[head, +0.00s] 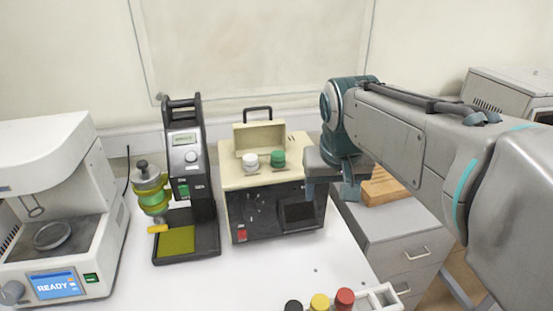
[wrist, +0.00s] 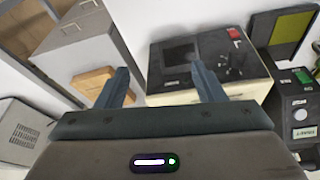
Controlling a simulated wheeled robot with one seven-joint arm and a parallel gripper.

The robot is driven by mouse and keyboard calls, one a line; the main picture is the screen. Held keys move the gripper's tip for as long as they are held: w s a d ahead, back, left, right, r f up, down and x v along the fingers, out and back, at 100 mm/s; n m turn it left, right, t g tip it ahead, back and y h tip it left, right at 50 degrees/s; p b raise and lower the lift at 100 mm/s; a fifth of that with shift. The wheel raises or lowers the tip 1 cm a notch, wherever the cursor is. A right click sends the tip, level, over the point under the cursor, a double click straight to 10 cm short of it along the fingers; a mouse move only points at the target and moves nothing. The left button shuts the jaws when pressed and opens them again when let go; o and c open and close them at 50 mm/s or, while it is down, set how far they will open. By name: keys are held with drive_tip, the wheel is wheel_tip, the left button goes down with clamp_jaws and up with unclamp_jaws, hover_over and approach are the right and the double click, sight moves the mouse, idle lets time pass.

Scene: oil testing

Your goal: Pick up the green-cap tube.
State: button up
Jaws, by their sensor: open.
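The green-cap tube (head: 278,158) sits in the top of a beige and black instrument (head: 232,183), just right of a white-cap tube (head: 250,160). Only the caps and a little below them show. My gripper (head: 331,190) is in the air to the right of the green cap, apart from it, with its fingers pointing down. In the wrist view my gripper (wrist: 160,82) has its two fingers wide apart with nothing between them. The instrument's front (wrist: 215,65) shows beyond the fingers there; the green cap is not visible in that view.
The instrument has a raised lid (head: 260,137) behind the caps. A tall black device (head: 185,140) stands to its left. A white rack (head: 378,299) and black, yellow and red caps are at the front edge. A wooden block (head: 383,188) lies right on grey drawers (head: 400,250).

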approach(278, 154)
drive_tip(key=x, duration=0.4)
drive_tip(key=shift+f, duration=0.25)
drive_tip(key=shift+p+x, duration=0.9)
drive_tip(key=shift+x, duration=1.8)
drive_tip(key=c, duration=1.4)
drive_tip(key=shift+o, duration=0.2)
drive_tip(key=shift+r, duration=0.1)
